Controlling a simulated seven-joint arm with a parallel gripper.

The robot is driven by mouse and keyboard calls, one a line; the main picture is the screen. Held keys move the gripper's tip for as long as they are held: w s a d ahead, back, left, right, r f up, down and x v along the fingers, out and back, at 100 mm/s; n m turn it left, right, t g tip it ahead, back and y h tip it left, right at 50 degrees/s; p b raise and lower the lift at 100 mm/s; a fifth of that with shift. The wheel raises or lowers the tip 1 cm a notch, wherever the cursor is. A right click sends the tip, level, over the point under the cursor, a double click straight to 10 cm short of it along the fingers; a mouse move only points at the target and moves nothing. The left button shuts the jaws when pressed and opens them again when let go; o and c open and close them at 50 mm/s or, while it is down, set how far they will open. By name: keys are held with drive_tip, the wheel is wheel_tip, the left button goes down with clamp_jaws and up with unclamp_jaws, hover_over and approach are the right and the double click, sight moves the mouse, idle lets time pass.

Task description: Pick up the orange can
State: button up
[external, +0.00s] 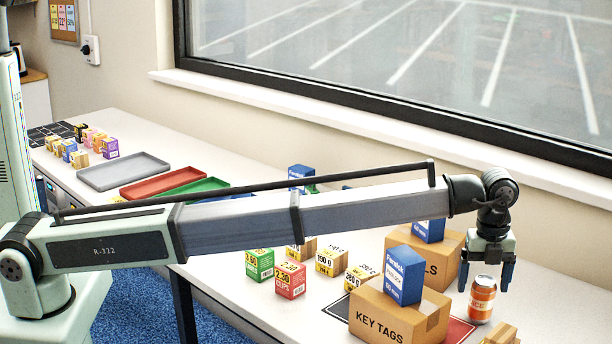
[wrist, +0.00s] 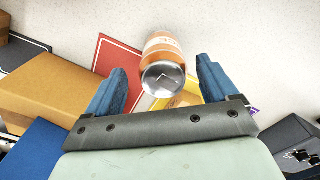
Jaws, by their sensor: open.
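The orange can (external: 481,300) stands upright on the white table at the right, with a silver top and a pale band around it. In the wrist view the can (wrist: 162,62) shows its silver lid between and slightly beyond the fingertips. My gripper (external: 487,284) is open with blue fingers pointing down, above the can or around its top; I cannot tell exactly how low they reach. The gripper's fingers (wrist: 163,78) also show in the wrist view, one on each side of the can and apart from it. Nothing is held.
A carton marked KEY TAGS (external: 385,318) stands left of the can with a blue box (external: 404,276) on top. Another carton (external: 447,250) stands behind. A red mat (external: 458,331) lies beside the can. A small carton (external: 501,334) is in front. Free table lies to the right.

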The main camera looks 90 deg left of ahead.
sight(483, 295)
drive_tip(key=shift+w+f, duration=0.15)
drive_tip(key=shift+f, duration=1.8)
drive_tip(key=shift+c, duration=0.4)
drive_tip(key=c, duration=1)
drive_tip(key=shift+r, duration=0.15)
drive_tip(key=shift+c, duration=0.2)
